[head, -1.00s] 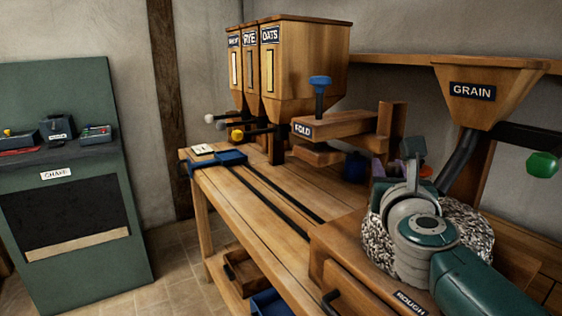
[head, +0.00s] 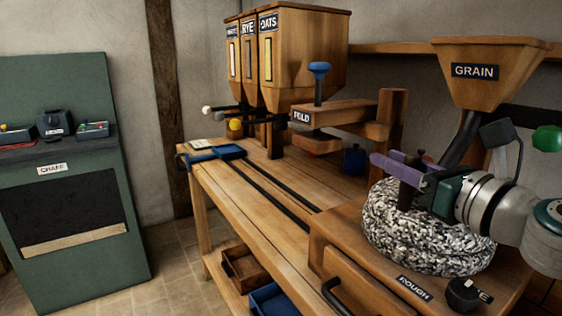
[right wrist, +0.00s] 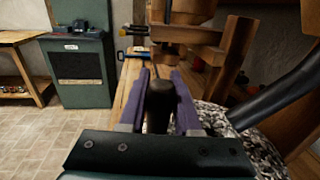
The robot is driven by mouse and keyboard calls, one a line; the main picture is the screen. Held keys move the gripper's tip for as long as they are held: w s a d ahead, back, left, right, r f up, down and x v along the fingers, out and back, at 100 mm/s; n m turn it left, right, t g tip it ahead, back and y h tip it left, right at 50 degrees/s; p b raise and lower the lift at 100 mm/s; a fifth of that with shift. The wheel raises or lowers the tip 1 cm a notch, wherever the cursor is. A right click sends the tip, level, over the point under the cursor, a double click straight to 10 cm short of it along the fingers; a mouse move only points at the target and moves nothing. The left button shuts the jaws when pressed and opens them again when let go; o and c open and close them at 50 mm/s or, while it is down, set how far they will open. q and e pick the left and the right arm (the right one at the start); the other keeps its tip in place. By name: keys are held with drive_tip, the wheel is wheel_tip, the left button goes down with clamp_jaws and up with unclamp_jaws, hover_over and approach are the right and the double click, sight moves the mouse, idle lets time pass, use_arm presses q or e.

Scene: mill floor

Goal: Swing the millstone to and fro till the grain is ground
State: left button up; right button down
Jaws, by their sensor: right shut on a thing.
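The round speckled millstone (head: 425,240) sits on a wooden mill base at the right in the head view. A dark upright handle (head: 405,196) stands at its far left edge; in the right wrist view the handle (right wrist: 160,103) stands between the fingers. My right gripper (head: 398,170), with purple fingers, is shut on this handle, its arm coming in from the right. The grain hopper (head: 487,95), labelled GRAIN, hangs above the stone with a dark chute (head: 462,140) leading down behind it. The grain inside is not visible. My left gripper is not in view.
A black knob (head: 463,294) sits beside the ROUGH label. A wooden press (head: 335,115) marked FOLD and the labelled bins (head: 300,60) stand behind on the bench. A green CHAFF cabinet (head: 65,200) stands left.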

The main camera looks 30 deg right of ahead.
drive_tip(key=shift+s+a+f+n+y+b, duration=0.1)
drive_tip(key=shift+s+n+y+b, duration=0.2)
drive_tip(key=shift+y, duration=0.25)
drive_tip(key=shift+s+a+n+y+b, duration=0.1)
drive_tip(key=shift+s+n+y+b, duration=0.1)
drive_tip(key=shift+n+y+b, duration=0.3)
drive_tip(key=shift+s+y, duration=0.2)
drive_tip(key=shift+y, duration=0.35)
drive_tip(key=c, duration=0.6)
unclamp_jaws()
drive_tip(key=s+d+b, duration=0.1)
drive_tip(key=s, duration=0.9)
